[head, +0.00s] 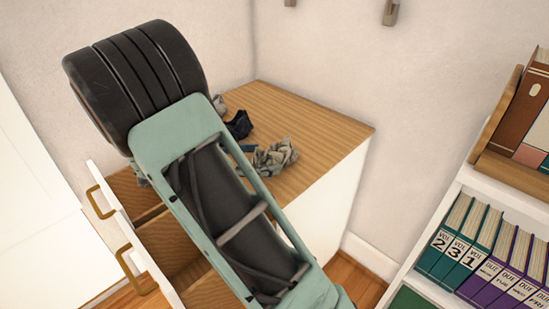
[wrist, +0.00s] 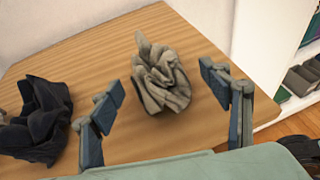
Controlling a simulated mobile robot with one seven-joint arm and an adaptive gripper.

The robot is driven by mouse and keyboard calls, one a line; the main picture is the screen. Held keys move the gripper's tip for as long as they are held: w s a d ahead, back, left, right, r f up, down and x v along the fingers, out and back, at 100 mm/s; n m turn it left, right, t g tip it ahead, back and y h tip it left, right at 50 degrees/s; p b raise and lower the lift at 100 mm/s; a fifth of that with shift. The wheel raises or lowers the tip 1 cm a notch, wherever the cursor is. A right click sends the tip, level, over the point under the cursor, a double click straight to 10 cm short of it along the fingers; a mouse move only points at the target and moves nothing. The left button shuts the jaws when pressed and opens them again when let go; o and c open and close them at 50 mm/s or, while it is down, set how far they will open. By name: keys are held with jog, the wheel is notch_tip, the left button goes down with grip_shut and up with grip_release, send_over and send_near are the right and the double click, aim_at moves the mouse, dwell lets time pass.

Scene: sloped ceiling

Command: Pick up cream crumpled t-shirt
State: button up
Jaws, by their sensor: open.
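The cream crumpled t-shirt (wrist: 162,78) lies in a heap on the wooden dresser top (wrist: 95,50) in the wrist view. It also shows in the head view (head: 276,158), partly hidden by my arm. My gripper (wrist: 162,102) is open in the wrist view, with one finger to the left of the shirt and one to the right. The fingers appear apart from the cloth; their height above the top is hard to tell.
A dark crumpled cloth (wrist: 35,115) lies left of the shirt; it also shows in the head view (head: 239,125). A greyish cloth (head: 219,104) lies farther back. Dresser drawers (head: 165,240) stand open below. A white bookshelf (head: 480,190) stands at right. The dresser's right part is clear.

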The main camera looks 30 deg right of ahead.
aim_at(277, 156)
jog(key=b+x, duration=0.2)
jog(key=x, duration=0.3)
jog(key=shift+d, duration=0.25)
jog(key=c, duration=1.4)
